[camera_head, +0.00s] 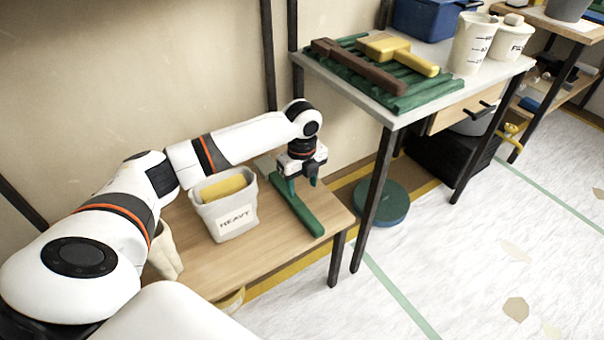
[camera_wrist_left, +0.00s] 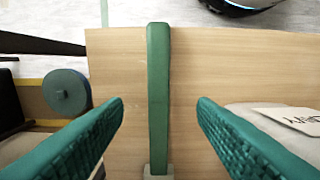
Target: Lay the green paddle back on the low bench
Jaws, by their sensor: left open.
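The green paddle (camera_head: 302,212) lies on the wooden low bench (camera_head: 268,262), near its right end. It also shows in the left wrist view (camera_wrist_left: 158,90), running lengthwise up the middle of the picture. My left gripper (camera_head: 300,184) is above the paddle, pointing down. In the left wrist view its two green ridged fingers (camera_wrist_left: 160,102) are spread wide, one on each side of the paddle, with a gap on both sides. Nothing is between them but the paddle below. The paddle's far end is partly hidden by the gripper in the head view. My right gripper is not in view.
A white bin marked HEAVY (camera_head: 228,207) with a yellow item stands left of the paddle. A taller table (camera_head: 418,112) to the right holds a green rack (camera_head: 425,95), brown and yellow tools, and cups. A round teal object (camera_head: 381,203) sits on the floor.

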